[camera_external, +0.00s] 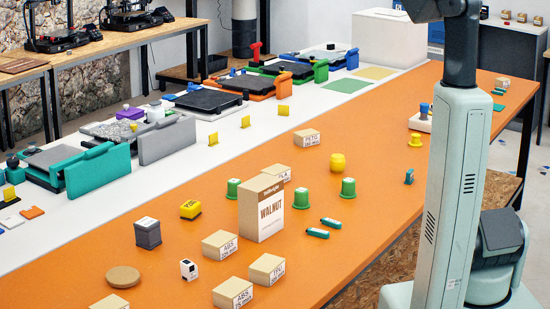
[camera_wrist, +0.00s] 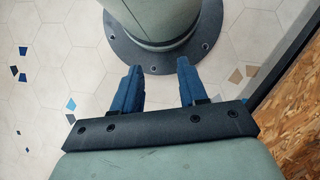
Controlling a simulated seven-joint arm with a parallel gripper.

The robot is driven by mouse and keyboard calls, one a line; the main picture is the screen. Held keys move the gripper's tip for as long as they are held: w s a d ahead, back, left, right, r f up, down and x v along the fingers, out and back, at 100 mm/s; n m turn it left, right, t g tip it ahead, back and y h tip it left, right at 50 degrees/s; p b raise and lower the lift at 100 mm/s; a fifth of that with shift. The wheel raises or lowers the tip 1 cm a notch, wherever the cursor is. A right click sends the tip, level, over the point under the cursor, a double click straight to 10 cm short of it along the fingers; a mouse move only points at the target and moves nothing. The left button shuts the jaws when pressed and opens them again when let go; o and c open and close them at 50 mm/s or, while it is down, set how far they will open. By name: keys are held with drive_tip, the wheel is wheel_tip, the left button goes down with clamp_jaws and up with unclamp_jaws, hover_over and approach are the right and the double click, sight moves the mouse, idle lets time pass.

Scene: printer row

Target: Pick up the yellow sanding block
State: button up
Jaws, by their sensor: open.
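In the external view my arm stands at the right, and the gripper itself is out of sight.
Labelled cardboard boxes (camera_external: 220,245) lie in front. A yellow rounded item (camera_external: 337,162) stands farther back.

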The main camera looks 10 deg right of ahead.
drive_tip(key=shift+o, duration=0.3)
drive_tip(key=o, duration=0.9)
drive_tip(key=shift+c, duration=0.2)
